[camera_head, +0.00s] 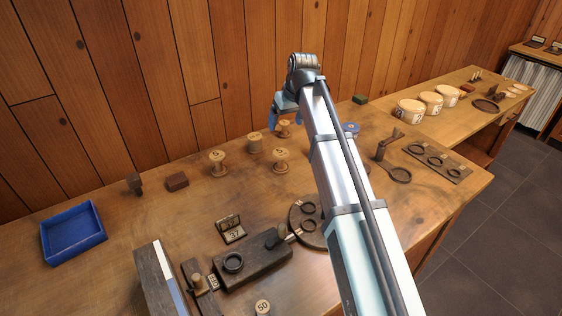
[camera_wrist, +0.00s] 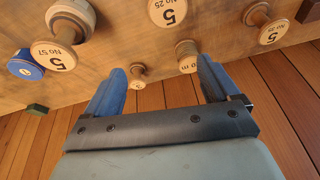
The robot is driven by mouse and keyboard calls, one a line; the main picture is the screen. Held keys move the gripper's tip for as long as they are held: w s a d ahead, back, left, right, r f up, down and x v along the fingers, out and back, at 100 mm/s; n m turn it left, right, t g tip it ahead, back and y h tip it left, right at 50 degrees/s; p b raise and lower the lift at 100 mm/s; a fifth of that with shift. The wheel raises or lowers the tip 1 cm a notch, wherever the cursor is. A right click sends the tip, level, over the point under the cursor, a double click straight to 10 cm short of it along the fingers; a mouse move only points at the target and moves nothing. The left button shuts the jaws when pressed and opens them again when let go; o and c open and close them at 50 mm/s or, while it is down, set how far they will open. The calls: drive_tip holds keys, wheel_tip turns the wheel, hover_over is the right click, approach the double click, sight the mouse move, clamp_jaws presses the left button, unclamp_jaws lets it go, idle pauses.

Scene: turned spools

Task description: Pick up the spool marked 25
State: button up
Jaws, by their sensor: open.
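The spool marked 25 (camera_wrist: 168,11) is at the top middle of the wrist view, its lettered end cut by the frame edge. In the head view it appears to be the pale wooden spool (camera_head: 280,160) front right of the wooden group; its mark is unreadable there. My gripper (camera_wrist: 161,68) is open and empty, its blue fingers pointing toward the bench. In the head view the gripper (camera_head: 286,114) is above the back of the bench, behind that spool. Between the fingertips in the wrist picture a small spool (camera_wrist: 138,74) shows; another (camera_wrist: 187,56) is beside the right fingertip.
A spool marked 39 (camera_wrist: 270,28), one apparently marked 51 (camera_wrist: 55,55) and a blue spool (camera_wrist: 27,66) stand around. The plank wall (camera_head: 200,70) is close behind. A blue tray (camera_head: 72,238) lies left; dark fixtures (camera_head: 252,262) fill the front. Bare bench lies between.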

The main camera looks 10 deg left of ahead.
sight(280, 161)
drive_tip(key=s+m, duration=0.1)
drive_tip(key=m, duration=0.7)
drive_tip(key=m+g+h, duration=0.1)
drive_tip(key=m, duration=0.7)
drive_tip(key=s+f+m+g, duration=0.1)
drive_tip(key=m, duration=0.7)
drive_tip(key=shift+s+d+m, duration=0.3)
drive_tip(key=m, duration=0.3)
drive_tip(key=f, duration=0.5)
drive_tip(key=a+f, duration=0.1)
drive_tip(key=f, duration=0.2)
drive_tip(key=shift+f, duration=0.2)
drive_tip(key=shift+a+f, duration=0.2)
drive_tip(key=shift+f, duration=0.65)
drive_tip(key=shift+a+f, duration=0.15)
drive_tip(key=shift+f, duration=0.75)
drive_tip(key=shift+a+f, duration=0.2)
drive_tip(key=shift+f, duration=0.65)
